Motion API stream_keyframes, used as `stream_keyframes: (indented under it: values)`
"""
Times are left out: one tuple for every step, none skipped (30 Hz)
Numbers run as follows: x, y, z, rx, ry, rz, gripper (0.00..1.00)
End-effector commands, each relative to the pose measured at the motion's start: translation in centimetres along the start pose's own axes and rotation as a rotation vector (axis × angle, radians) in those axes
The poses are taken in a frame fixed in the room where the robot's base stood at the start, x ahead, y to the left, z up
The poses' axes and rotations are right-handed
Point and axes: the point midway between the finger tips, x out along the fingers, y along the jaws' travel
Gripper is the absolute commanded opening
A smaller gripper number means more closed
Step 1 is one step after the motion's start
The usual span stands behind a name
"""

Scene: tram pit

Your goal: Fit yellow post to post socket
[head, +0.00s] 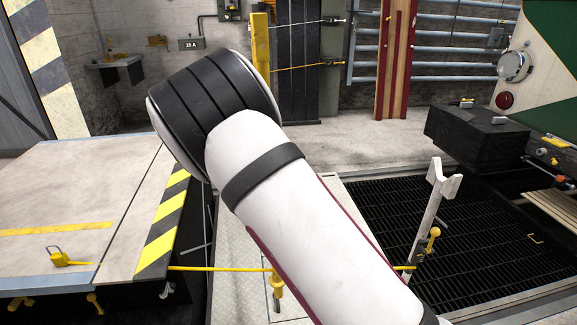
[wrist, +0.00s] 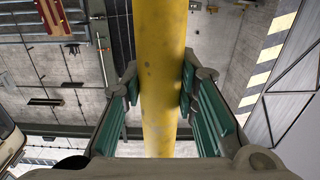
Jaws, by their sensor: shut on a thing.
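The yellow post (wrist: 162,60) runs lengthwise between the green-padded fingers of my gripper (wrist: 160,88) in the wrist view. The fingers are shut on it from both sides. In the head view a yellow upright (head: 261,45), which looks like the top of this post, rises behind my arm. My arm hides the gripper and the upright's middle. A short yellow upright piece (head: 277,284) shows low beside my arm, over the pale walkway. I cannot tell whether it is the post's lower end or part of the socket. The post socket is not clearly visible.
A platform with a black-and-yellow edge (head: 163,225) stands at left. A dark pit grating (head: 385,225) lies at right, with a white forked stand (head: 430,210) at its edge. A thin yellow bar (head: 215,268) crosses low. A tram side (head: 555,45) is at far right.

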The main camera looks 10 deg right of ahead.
Motion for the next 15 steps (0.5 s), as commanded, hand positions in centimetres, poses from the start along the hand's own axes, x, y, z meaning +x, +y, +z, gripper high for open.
stream_keyframes:
  values:
    - [0.7, -1.2, 1.7, -0.001, 0.007, -0.004, 0.0]
    - [0.8, -1.8, 2.4, -0.001, 0.007, -0.002, 0.0]
    - [1.1, -2.6, 3.4, -0.001, 0.007, -0.002, 0.0]
    - [1.2, -3.1, 4.2, -0.001, 0.007, 0.0, 0.0]
    - [1.4, -3.8, 4.9, 0.0, 0.008, -0.001, 0.0]
    - [1.5, -4.5, 5.9, 0.0, 0.009, 0.0, 0.0]
    - [1.6, -5.1, 6.7, 0.0, 0.009, 0.001, 0.0]
    - [1.7, -5.7, 7.4, 0.001, 0.01, 0.0, 0.0]
    - [1.8, -6.5, 8.5, 0.001, 0.009, 0.002, 0.0]
    - [1.8, -7.1, 9.3, 0.001, 0.008, 0.001, 0.0]
    - [1.9, -7.6, 10.0, 0.002, 0.009, 0.003, 0.0]
    - [1.9, -8.4, 11.1, 0.002, 0.009, 0.002, 0.0]
    - [1.9, -9.0, 11.9, 0.003, 0.009, 0.003, 0.0]
    - [1.9, -9.6, 12.6, 0.004, 0.009, 0.003, 0.0]
    - [1.9, -10.4, 13.7, 0.005, 0.009, 0.002, 0.0]
